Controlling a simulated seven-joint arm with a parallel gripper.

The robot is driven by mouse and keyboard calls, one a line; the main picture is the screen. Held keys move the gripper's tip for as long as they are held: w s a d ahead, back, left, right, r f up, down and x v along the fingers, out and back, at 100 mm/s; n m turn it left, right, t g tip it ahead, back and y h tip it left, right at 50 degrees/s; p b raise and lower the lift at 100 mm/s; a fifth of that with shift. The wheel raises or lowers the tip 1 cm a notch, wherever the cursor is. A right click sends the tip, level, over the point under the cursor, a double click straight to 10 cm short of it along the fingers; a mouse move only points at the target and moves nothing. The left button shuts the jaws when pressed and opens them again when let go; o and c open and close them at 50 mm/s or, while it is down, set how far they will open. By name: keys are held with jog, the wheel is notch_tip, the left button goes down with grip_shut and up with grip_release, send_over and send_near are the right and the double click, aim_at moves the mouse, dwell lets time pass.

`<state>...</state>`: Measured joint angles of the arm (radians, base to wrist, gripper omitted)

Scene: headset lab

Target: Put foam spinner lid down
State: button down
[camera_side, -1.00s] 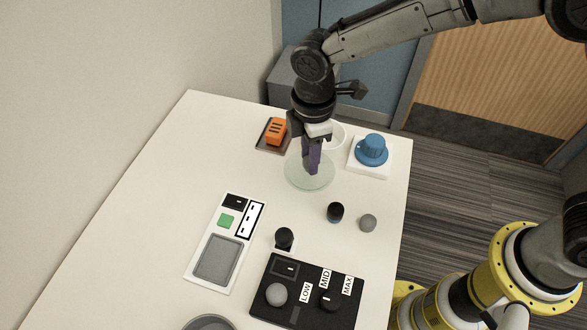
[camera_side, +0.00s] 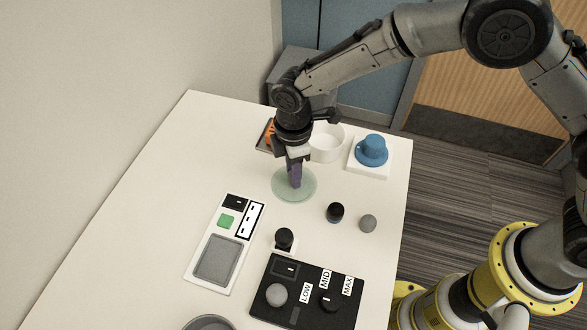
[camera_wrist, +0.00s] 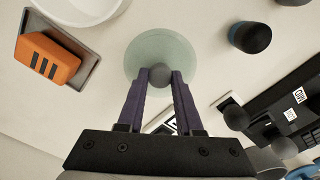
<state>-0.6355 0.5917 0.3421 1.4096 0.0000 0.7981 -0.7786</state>
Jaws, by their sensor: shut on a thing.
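The lid is a pale green, see-through disc (camera_side: 281,192) with a small grey knob at its centre. It also shows in the wrist view (camera_wrist: 178,45). My gripper (camera_side: 295,184) is shut on the grey knob (camera_wrist: 160,76), with the purple fingers on either side of it. The disc lies flat and level under the fingers, left of and in front of the white bowl (camera_side: 327,143). I cannot tell whether it touches the table or hangs just above it. In the side view the fingers hide the knob.
An orange block (camera_wrist: 47,59) sits on a dark tray, partly hidden by my arm in the side view. A blue stepped knob (camera_side: 371,149) stands on a white base at right. A white panel (camera_side: 217,260), black control box (camera_side: 305,290) and small loose knobs (camera_side: 336,212) are nearer.

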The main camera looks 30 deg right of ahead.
jog(key=c, duration=0.6)
grip_release()
jog(key=shift+f, duration=0.1)
notch_tip(320, 180, up, 12)
jog(key=shift+r, duration=0.2)
jog(key=s+d+r+m+t, duration=0.1)
jog(key=s+d+r+m, duration=0.25)
jog(key=d+r, duration=0.35)
jog(key=s+d+r+m+t, duration=0.1)
jog(key=s+d+r+m, duration=0.3)
jog(key=d, duration=0.6)
jog(key=s+d+m+t, duration=0.1)
jog(key=s+d+m, duration=0.2)
jog(key=s+d, duration=0.1)
jog(key=s+d+m+t, duration=0.1)
jog(key=s+d+m, duration=0.1)
jog(key=s+d, duration=0.2)
jog(key=s+d+m+t, duration=0.1)
jog(key=s+d+m, duration=0.2)
jog(key=s, duration=0.5)
jog(key=shift+d+r+m+t, duration=0.1)
jog(key=shift+d+m+t, duration=0.25)
jog(key=shift+d, duration=0.4)
